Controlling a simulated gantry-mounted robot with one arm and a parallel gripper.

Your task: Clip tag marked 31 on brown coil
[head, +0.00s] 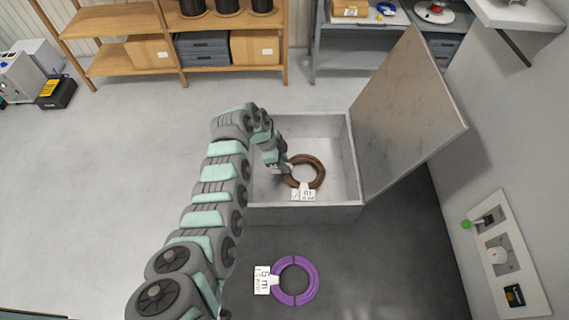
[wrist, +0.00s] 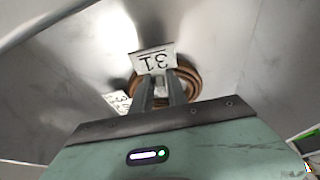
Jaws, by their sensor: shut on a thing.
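The brown coil (head: 320,173) lies flat in an open grey metal box (head: 352,158). A white length tag (head: 303,194) is at its near side; a printed white tag (wrist: 117,103) also shows beside the coil in the wrist view. My gripper (head: 284,168) reaches into the box at the coil's left side. In the wrist view, my gripper (wrist: 162,82) is shut on a white tag marked 31 (wrist: 153,60), which appears upside down in front of the brown coil (wrist: 192,82). The fingers hide part of the coil, and I cannot tell whether the tag touches it.
The box's lid (head: 408,115) stands open on the right. A purple coil (head: 311,284) with its own white tag (head: 263,281) lies on the dark surface in front of the box. A wall panel (head: 507,255) is at right. Shelves (head: 180,45) stand behind.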

